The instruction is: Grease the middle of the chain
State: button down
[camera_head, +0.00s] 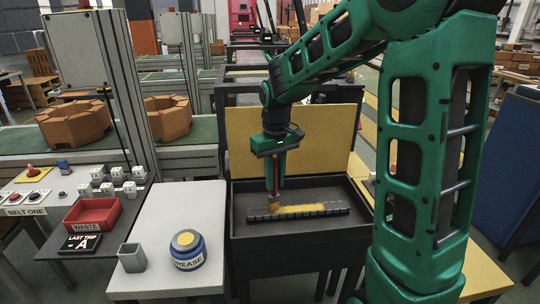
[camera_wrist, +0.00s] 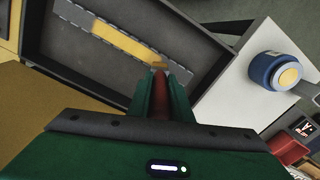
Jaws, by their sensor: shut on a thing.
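A dark grey chain (camera_head: 338,208) lies straight across the floor of a black tray (camera_head: 290,240). Its middle stretch is yellow; I cannot tell whether this is grease or a marking. My gripper (camera_head: 275,184) points down over the tray's left part, shut on a red-handled brush. The brush tip (camera_head: 268,204) is at the left end of the yellow stretch; touching or just above, I cannot tell. In the wrist view the red handle (camera_wrist: 161,100) sits between the fingers and the yellow stretch (camera_wrist: 125,47) runs up-left. A blue grease tub (camera_head: 188,252) with a yellow top stands on the white table.
A small grey square cup (camera_head: 132,257) stands left of the tub on the white table (camera_head: 160,220). A red waste bin (camera_head: 92,216) and a "LAST TRIP A" sign (camera_head: 80,243) are further left. A yellow panel (camera_head: 300,135) rises behind the tray.

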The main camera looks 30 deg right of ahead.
aim_at(275, 160)
jog(key=shift+r, duration=4.05)
jog(key=shift+s+f, duration=0.1)
